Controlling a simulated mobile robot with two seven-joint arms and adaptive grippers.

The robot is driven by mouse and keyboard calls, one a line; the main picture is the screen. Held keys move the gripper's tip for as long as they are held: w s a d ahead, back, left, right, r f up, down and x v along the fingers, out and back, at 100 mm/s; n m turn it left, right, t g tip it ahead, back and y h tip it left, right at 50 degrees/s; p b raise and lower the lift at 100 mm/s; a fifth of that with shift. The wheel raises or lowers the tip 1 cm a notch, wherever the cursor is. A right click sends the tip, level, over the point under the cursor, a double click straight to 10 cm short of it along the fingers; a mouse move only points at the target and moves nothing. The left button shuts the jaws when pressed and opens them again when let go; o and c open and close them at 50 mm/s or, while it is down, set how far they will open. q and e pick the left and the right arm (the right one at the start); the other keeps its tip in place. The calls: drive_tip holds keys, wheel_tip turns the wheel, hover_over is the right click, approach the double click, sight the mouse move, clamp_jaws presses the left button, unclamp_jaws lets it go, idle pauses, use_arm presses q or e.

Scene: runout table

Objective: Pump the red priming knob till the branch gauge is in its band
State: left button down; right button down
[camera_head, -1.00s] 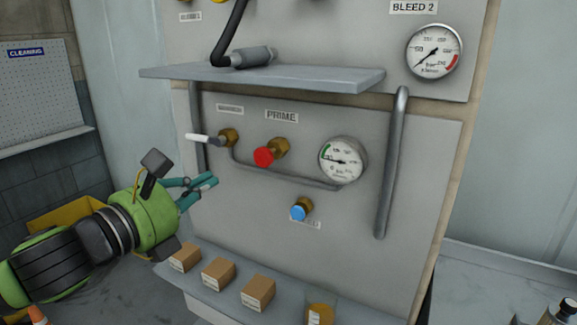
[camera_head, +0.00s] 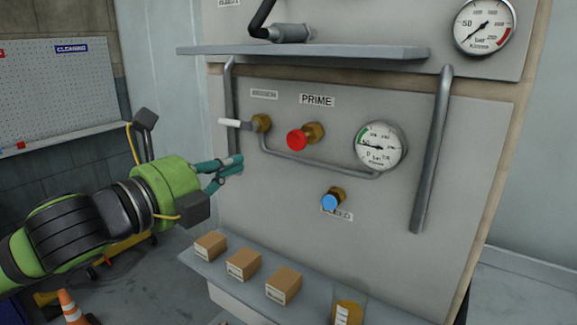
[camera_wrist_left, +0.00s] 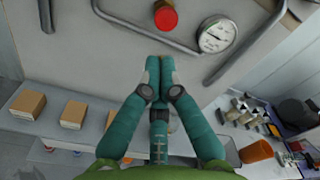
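The red priming knob (camera_head: 297,140) sits on a brass fitting under the PRIME label, and also shows at the top of the left wrist view (camera_wrist_left: 165,17). The branch gauge (camera_head: 379,146) is right of it, with a green band at upper left. Its needle points left, near the band's lower end; I cannot tell whether it is inside. My left gripper (camera_head: 240,164) is left of and below the knob, apart from it. In the left wrist view its teal fingers (camera_wrist_left: 160,62) are together with nothing between them. My right gripper is in neither view.
A white-handled valve (camera_head: 236,124) is left of the knob, and a blue knob (camera_head: 331,203) is below. A grey pipe loops under the red knob. A shelf (camera_head: 310,51) juts out above. Cardboard boxes (camera_head: 243,264) stand on the lower ledge. A vertical handrail (camera_head: 432,150) is at right.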

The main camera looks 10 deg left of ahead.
sight(294, 145)
use_arm(q)
drive_tip(key=n, duration=0.2)
drive_tip(key=s+n+b, duration=0.1)
drive_tip(key=n, duration=0.1)
drive_tip(key=n+b, duration=0.1)
drive_tip(key=n, duration=0.2)
drive_tip(key=shift+s+f, duration=0.35)
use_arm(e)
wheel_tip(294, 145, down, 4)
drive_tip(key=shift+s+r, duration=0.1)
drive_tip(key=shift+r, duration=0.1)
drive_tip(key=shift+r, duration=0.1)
